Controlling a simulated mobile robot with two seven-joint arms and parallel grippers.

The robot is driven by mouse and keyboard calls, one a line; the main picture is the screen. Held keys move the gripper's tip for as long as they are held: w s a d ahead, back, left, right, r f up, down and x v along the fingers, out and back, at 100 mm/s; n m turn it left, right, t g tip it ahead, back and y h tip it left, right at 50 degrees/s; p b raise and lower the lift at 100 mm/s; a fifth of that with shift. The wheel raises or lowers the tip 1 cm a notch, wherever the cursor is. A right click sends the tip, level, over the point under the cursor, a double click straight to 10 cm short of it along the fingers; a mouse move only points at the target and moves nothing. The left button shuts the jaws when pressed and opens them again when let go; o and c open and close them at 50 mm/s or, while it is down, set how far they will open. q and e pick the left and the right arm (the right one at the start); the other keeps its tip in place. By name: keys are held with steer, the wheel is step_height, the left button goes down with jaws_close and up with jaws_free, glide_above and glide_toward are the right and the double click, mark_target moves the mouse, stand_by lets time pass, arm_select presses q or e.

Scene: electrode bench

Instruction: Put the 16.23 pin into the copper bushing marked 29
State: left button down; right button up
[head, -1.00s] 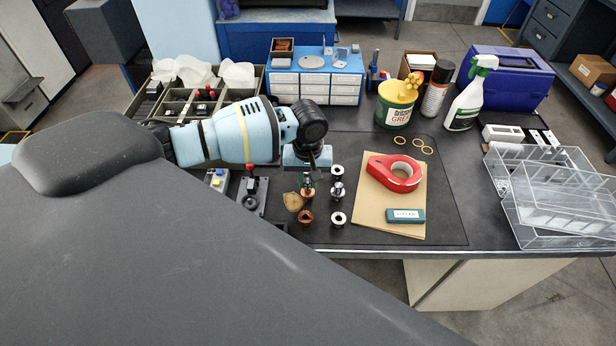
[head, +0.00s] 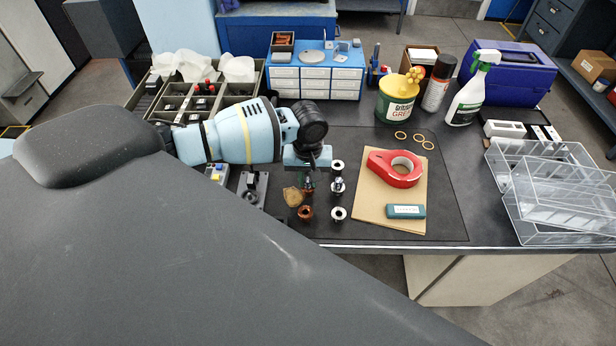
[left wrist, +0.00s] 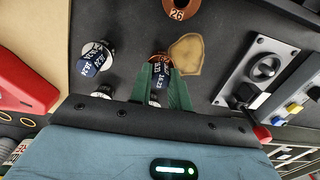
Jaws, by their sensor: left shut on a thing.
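My left gripper (left wrist: 157,78) has green fingers shut on a blue-banded pin (left wrist: 161,72) whose label looks like 16.23. The pin is over a copper bushing (left wrist: 156,57), whose mark I cannot read. Whether its tip is inside or just above the bushing is hidden by the pin and fingers. In the head view my left gripper (head: 308,172) points down at this spot. A second copper bushing (left wrist: 178,10), marked 26, is empty; it also shows in the head view (head: 305,213). My right gripper is not in view.
Another banded pin (left wrist: 92,60) stands in a steel bushing beside the gripper. Empty steel bushings (head: 339,213) stand in that column. Red tape (head: 393,168) and a teal box (head: 405,211) lie on cardboard to the right.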

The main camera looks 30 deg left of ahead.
arm_select(q)
steer(key=c, duration=1.2)
jaws_free()
steer(key=shift+c, duration=0.2)
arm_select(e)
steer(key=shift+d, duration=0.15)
arm_select(q)
step_height(320, 180, up, 7)
steer(key=shift+f+p, duration=0.1)
steer(key=shift+p, duration=0.35)
steer(key=shift+r, duration=0.55)
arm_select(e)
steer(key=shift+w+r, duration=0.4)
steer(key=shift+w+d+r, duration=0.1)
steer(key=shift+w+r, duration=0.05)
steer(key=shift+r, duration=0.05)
